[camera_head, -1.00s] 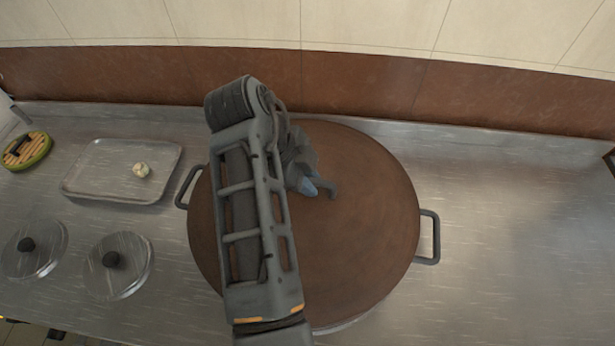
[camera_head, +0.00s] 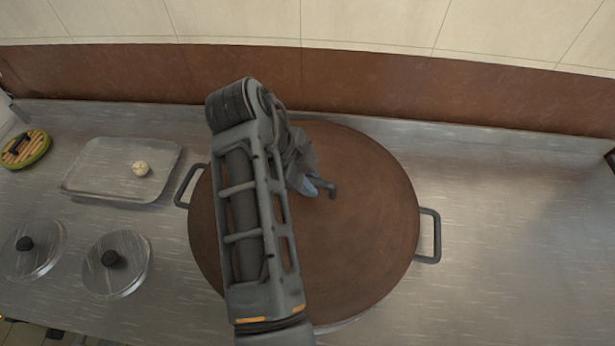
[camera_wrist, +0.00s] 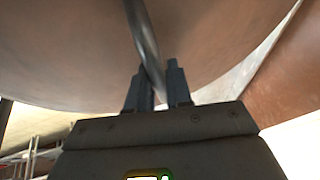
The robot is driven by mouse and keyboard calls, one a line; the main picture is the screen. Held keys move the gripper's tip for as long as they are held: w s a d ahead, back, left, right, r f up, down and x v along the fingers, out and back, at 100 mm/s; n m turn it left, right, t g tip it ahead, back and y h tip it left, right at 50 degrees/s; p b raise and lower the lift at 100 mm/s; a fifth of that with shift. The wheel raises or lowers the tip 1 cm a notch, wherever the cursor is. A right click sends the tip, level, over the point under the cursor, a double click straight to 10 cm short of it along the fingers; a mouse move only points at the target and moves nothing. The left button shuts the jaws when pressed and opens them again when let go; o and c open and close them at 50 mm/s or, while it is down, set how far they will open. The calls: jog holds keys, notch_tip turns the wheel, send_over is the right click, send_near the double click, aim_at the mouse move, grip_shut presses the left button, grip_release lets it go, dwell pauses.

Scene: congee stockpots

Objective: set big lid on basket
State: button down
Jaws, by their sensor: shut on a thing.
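The big lid (camera_head: 355,225) is a wide round brown disc. It covers the top of a large pot whose side handles (camera_head: 431,236) stick out left and right. My gripper (camera_head: 316,188) is near the lid's middle and shut on the lid's dark handle (camera_head: 331,188). In the wrist view the two fingers (camera_wrist: 160,85) are on either side of the grey handle bar (camera_wrist: 146,40), with the brown lid (camera_wrist: 215,45) behind. My arm hides the lid's left part. No basket can be made out; whatever is under the lid is hidden.
A metal tray (camera_head: 95,178) with a small pale bun (camera_head: 140,168) lies to the left. Two small metal lids with black knobs (camera_head: 112,259) (camera_head: 25,244) are in front of it. A green-rimmed round item (camera_head: 35,150) is at far left. The counter (camera_head: 510,230) is clear on the right.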

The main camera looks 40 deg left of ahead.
jog(key=c, duration=1.3)
grip_release()
jog(key=shift+f, duration=0.1)
jog(key=shift+p+v, duration=1.55)
jog(key=shift+v, duration=3.95)
jog(key=shift+d, duration=0.1)
